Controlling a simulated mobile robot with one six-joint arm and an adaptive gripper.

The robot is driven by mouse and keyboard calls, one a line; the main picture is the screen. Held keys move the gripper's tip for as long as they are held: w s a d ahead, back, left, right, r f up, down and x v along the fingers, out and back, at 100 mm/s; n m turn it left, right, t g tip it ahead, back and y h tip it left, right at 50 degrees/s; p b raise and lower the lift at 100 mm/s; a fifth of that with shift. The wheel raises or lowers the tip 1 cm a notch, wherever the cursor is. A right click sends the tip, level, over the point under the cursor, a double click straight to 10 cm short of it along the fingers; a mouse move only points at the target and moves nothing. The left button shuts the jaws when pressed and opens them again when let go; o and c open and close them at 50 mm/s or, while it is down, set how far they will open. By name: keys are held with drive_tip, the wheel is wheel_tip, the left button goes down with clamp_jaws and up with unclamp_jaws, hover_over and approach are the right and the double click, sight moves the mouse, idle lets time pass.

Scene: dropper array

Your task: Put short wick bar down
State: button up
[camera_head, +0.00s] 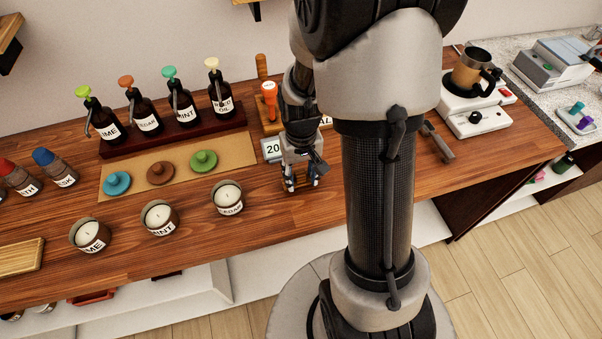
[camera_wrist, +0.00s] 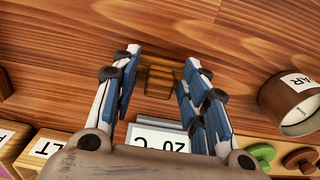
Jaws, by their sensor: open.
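The short wick bar looks like a small brown block (camera_wrist: 159,82) in the wrist view, between my open fingertips and close to the wooden counter. Its colour nearly matches the counter, so I cannot tell whether it rests flat on it. My gripper (camera_head: 300,184) points down just above the counter in the head view, right of the candle tin marked CEDAR (camera_head: 228,198). In the wrist view my gripper (camera_wrist: 158,75) has its blue-padded fingers apart on both sides of the block, with gaps visible. In the head view the fingers mostly hide the block.
A display reading 20 C (camera_head: 272,149) stands close behind my gripper. Candle tins (camera_head: 160,217) and coloured lids (camera_head: 161,173) lie to the left. Dropper bottles stand in a dark rack (camera_head: 180,138) behind. A scale with a jug (camera_head: 471,72) is at right. The counter's front edge is near.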

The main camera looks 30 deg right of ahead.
sight(301, 175)
wheel_tip(301, 175, up, 12)
drive_tip(key=r+p, duration=0.1)
drive_tip(key=p, duration=0.3)
drive_tip(key=s+a+r+n+t, duration=0.3)
drive_tip(key=s+a+r+t, duration=0.1)
drive_tip(key=s+a+r, duration=0.7)
wheel_tip(301, 175, up, 3)
drive_tip(key=shift+s+f+t, duration=0.1)
drive_tip(key=shift+s+t, duration=0.2)
drive_tip(key=shift+s, duration=0.75)
